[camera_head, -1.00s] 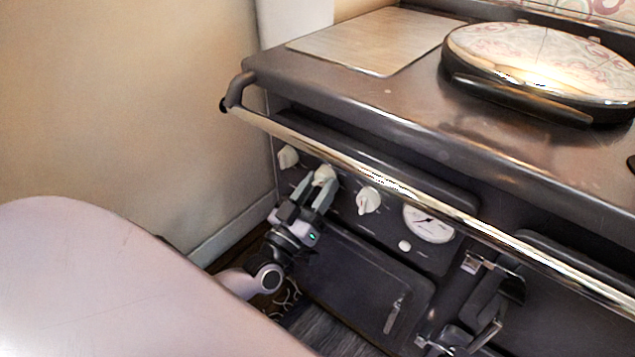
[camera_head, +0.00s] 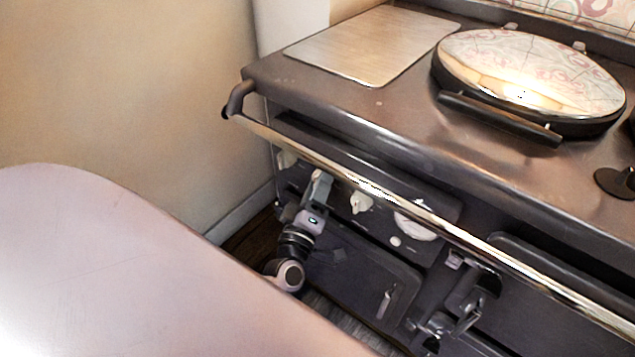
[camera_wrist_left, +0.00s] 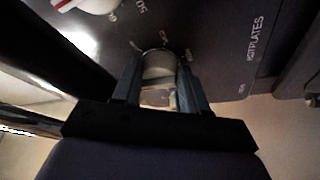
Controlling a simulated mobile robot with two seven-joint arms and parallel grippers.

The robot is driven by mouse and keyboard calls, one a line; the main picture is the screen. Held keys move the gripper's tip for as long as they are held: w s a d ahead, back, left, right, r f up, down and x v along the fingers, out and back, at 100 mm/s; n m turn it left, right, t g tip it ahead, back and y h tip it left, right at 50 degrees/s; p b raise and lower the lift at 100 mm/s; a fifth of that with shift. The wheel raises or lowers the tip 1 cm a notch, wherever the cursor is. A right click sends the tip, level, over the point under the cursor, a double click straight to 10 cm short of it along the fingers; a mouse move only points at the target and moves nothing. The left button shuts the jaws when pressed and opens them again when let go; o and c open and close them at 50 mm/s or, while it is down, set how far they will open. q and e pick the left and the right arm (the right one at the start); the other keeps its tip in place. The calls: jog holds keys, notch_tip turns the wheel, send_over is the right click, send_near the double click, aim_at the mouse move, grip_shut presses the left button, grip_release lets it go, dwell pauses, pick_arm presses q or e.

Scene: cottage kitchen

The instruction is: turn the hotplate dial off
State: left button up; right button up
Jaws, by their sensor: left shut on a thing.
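The hotplate dial (camera_wrist_left: 159,67) is a pale round knob on the dark stove panel, with a "HOTPLATES" label printed near it in the left wrist view. My left gripper (camera_wrist_left: 160,88) is shut on it, with one finger on each side. In the head view my left gripper (camera_head: 320,181) reaches up to the panel below the front rail and hides the dial between two other white knobs. The dial's pointer setting cannot be read. My right gripper is not in view.
A white knob (camera_head: 287,158) sits left of my gripper and another knob (camera_head: 360,202) sits right of it. The chrome rail (camera_head: 390,199) runs close above and partly covers the gauge (camera_head: 415,226). A wall (camera_head: 160,90) stands at the left.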

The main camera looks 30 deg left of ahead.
pick_arm(q)
jog(key=shift+n, duration=0.4)
jog(key=o, duration=1.1)
jog(key=shift+c, duration=0.2)
jog(key=shift+s, duration=0.1)
jog(key=v, duration=0.7)
jog(key=shift+d+r, duration=0.1)
jog(key=shift+d, duration=0.05)
